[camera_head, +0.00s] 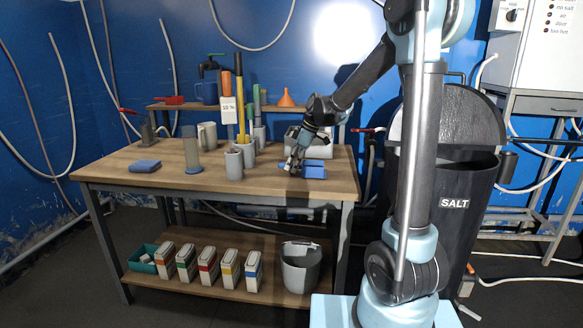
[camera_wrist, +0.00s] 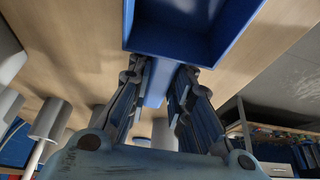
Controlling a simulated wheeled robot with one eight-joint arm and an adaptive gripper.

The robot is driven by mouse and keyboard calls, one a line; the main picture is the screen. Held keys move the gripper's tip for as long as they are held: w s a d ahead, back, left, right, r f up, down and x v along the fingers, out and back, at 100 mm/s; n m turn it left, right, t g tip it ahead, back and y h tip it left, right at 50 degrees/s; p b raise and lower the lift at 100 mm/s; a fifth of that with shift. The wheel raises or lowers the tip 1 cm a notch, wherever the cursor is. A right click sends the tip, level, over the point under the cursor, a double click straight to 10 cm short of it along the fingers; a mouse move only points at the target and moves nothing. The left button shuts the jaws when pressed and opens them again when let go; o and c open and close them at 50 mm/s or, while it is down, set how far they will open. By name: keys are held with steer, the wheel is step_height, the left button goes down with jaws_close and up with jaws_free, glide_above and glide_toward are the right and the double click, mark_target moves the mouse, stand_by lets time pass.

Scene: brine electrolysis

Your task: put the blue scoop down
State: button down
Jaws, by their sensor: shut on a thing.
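The blue scoop (camera_head: 315,171) is at the front right of the wooden table (camera_head: 110,172), at or just above its top; I cannot tell whether it touches. In the wrist view the scoop (camera_wrist: 190,38) fills the top middle, its open hollow facing the camera and its handle running back between the fingers. My gripper (camera_head: 295,167) is shut on that handle. In the wrist view the two fingers of my gripper (camera_wrist: 161,78) stand on either side of the handle.
A pale object (camera_head: 312,151) is just behind the scoop. A black salt bin (camera_head: 462,165) is to the right. The table's front edge lies close.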

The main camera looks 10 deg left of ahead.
steer(key=shift+f, duration=0.35)
steer(key=c, duration=1.5)
jaws_free()
steer(key=shift+o, duration=0.2)
steer(key=v, duration=1.2)
